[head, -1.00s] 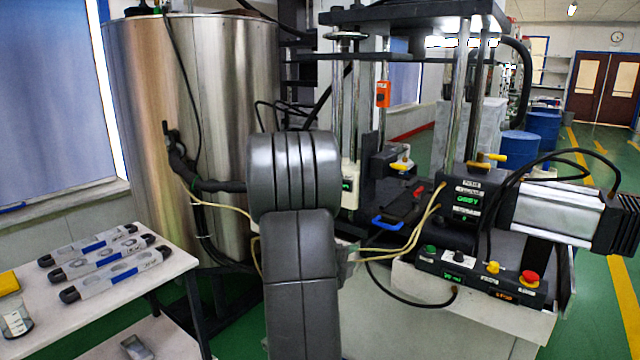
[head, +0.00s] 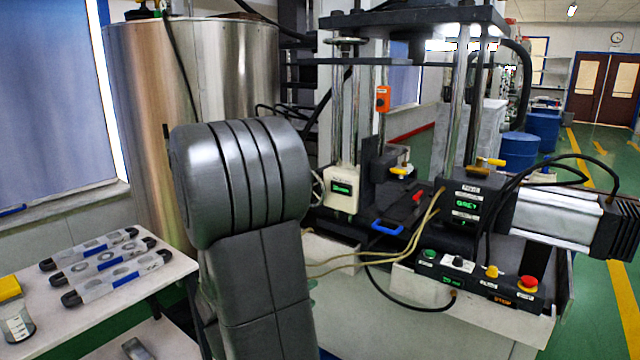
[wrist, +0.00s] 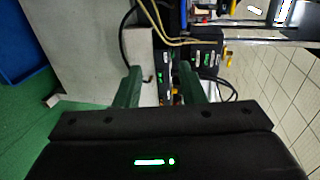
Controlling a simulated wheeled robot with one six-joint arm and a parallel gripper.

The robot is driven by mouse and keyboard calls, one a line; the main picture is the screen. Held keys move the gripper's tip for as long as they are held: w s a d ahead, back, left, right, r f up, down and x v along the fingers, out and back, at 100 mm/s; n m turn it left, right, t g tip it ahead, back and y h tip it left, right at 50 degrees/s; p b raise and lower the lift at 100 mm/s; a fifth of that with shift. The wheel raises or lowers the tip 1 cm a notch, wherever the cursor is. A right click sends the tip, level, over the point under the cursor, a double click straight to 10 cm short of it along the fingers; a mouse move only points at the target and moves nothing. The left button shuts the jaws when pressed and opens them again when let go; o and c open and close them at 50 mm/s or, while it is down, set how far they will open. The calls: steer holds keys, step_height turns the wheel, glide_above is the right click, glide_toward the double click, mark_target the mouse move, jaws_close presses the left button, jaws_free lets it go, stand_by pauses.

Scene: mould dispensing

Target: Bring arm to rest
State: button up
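My arm (head: 255,240) stands as a large grey link in the lower middle of the head view. It hides part of the steel tank and the machine's left side. My gripper does not show in the head view. In the wrist view my gripper (wrist: 160,82) has its two green fingers apart. Between and beyond them the machine shows turned sideways, at a distance. I see nothing held between the fingers.
The machine (head: 440,245) with its button panel (head: 480,278) stands right of my arm, with loose cables. A steel tank (head: 145,110) is behind. A white table (head: 120,305) at left holds several mould strips (head: 105,260). Green floor lies at right.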

steer(key=shift+v, duration=1.65)
